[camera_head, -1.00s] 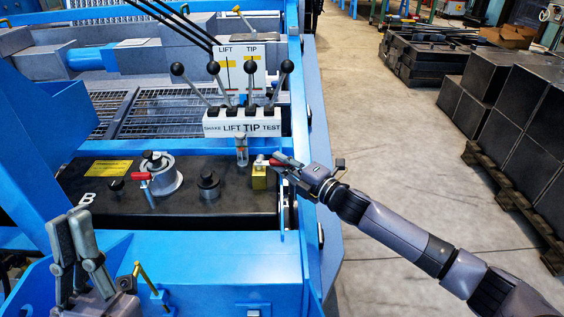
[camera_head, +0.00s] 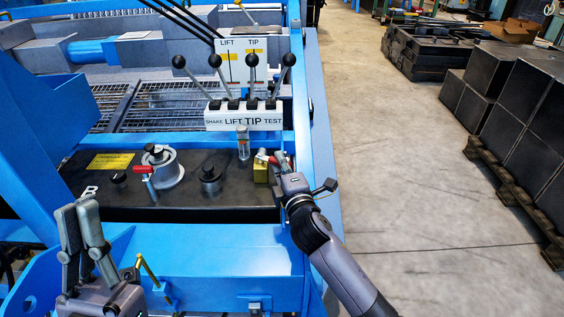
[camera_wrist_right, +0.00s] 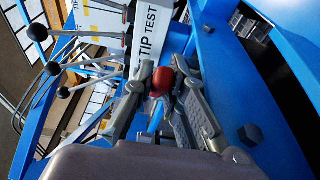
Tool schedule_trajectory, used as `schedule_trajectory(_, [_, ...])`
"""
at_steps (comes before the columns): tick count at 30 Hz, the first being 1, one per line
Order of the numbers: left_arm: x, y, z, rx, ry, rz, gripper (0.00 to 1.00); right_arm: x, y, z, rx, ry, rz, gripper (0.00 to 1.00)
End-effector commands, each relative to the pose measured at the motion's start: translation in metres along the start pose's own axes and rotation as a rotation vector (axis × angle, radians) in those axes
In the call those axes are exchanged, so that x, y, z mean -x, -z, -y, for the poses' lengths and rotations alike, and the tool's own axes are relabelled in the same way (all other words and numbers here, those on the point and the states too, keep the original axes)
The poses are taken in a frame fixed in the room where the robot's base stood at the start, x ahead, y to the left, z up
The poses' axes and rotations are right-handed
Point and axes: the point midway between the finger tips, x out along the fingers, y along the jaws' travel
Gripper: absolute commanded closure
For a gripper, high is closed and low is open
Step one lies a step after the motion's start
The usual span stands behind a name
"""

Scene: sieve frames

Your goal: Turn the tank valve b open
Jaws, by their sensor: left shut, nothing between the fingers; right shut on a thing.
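A black tank (camera_head: 110,204) marked B carries a brass valve (camera_head: 261,172) at its right end, with a red handle (camera_head: 263,158) at the valve's top. My right gripper (camera_head: 281,159) is shut on this red handle from the right side. In the right wrist view the rounded red handle end (camera_wrist_right: 162,80) sits between the two fingers of my right gripper (camera_wrist_right: 165,88). The fingers partly hide the handle, and its exact angle is hard to tell. My left gripper (camera_head: 82,215) is shut and empty at the lower left, apart from the tank.
A second red handle (camera_head: 143,170) stands beside a round silver cap (camera_head: 164,170) on the tank. A lever block (camera_head: 243,119) with several levers stands behind the valve. A blue rail (camera_head: 318,150) runs along the right.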

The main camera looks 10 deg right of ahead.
Motion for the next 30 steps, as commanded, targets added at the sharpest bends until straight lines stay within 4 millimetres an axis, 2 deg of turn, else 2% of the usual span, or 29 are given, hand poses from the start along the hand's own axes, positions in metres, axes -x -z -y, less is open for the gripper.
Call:
schedule_trajectory(14, [0.0003,0.0039,-0.0004,0.001,-0.001,-0.021,1.00,0.0008,0.0014,0.0007,-0.001,0.001,0.017,1.00])
schedule_trajectory(15, [0.0003,0.0039,-0.0003,0.001,-0.001,-0.021,1.00,0.0008,0.0015,0.0007,-0.001,0.001,0.017,0.85])
schedule_trajectory(21, [0.0002,0.0039,-0.0003,0.000,-0.001,-0.020,1.00,0.0007,0.0014,0.0004,0.000,0.001,0.017,0.72])
schedule_trajectory(24, [0.0002,0.0039,-0.0002,0.000,-0.001,-0.020,1.00,0.0007,0.0013,0.0002,0.000,0.000,0.017,0.67])
schedule_trajectory(30, [0.0002,0.0038,-0.0002,0.000,-0.001,-0.020,1.00,0.0006,0.0012,0.0000,0.000,0.000,0.017,0.67])
